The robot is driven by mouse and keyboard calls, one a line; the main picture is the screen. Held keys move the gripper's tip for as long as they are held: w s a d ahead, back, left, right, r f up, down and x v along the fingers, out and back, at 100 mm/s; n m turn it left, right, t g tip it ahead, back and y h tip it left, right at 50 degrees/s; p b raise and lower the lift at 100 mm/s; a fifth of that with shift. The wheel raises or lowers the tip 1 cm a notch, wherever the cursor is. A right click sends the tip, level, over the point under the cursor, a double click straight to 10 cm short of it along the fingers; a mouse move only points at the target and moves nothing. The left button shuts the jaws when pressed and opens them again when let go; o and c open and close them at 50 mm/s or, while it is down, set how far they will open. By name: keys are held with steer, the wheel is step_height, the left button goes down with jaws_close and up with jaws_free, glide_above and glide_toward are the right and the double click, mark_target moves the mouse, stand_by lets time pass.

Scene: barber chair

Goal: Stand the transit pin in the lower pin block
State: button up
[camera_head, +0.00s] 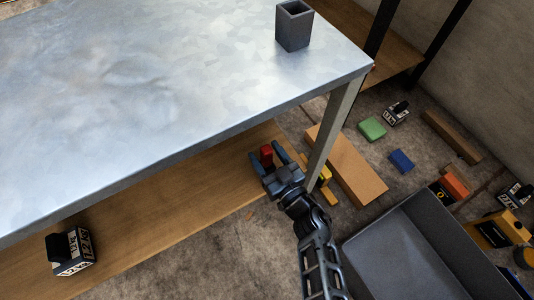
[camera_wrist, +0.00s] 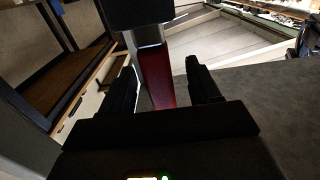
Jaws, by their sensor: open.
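The transit pin shows its red part (camera_head: 266,152) between the fingers of my gripper (camera_head: 269,161) in the head view, at the wooden lower shelf's right end. The wrist view shows the pin's red length (camera_wrist: 157,78) and a silver section running up to a dark block (camera_wrist: 137,12) at the top edge. My gripper (camera_wrist: 163,85) is open there, one finger on each side of the red part, with gaps visible. I cannot tell whether the dark block is the lower pin block. A grey open-topped square block (camera_head: 293,32) stands on the metal tabletop.
The metal table (camera_head: 150,75) has a leg (camera_head: 333,130) just right of my gripper. The wooden shelf (camera_head: 165,215) holds a black-and-white labelled block (camera_head: 71,252). A grey bin (camera_head: 415,245), a plank (camera_head: 350,172) and several small coloured blocks lie on the floor at right.

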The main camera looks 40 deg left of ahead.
steer(key=p+v, duration=0.3)
steer(key=v, duration=0.3)
steer(key=shift+s+d+r, duration=0.1)
steer(key=shift+d, duration=0.25)
steer(key=shift+s+d, duration=0.2)
steer(key=shift+d, duration=0.3)
steer(key=s+d+r+m+t+h, duration=0.3)
steer(key=s+d+h, duration=0.15)
steer(key=d, duration=0.45)
steer(key=s+d+r+m+t+h, duration=0.35)
steer(key=s+d, duration=0.25)
steer(key=d, duration=0.3)
steer(key=s+d+r+m+t+h, duration=0.3)
steer(key=s+d+r, duration=0.15)
steer(key=d, duration=0.35)
steer(key=s+d+r+m+g+h, duration=0.1)
steer(key=s+d+r+m+h, duration=0.15)
steer(key=s+d+r, duration=0.35)
steer(key=s+d+r+m+g+h, duration=0.1)
steer(key=s+d+r+h, duration=0.25)
steer(key=r, duration=0.55)
step_height(320, 180, up, 22)
steer(key=p, duration=2.2)
steer(key=shift+s, duration=0.4)
steer(key=shift+d+f, duration=0.15)
steer(key=shift+f, duration=0.05)
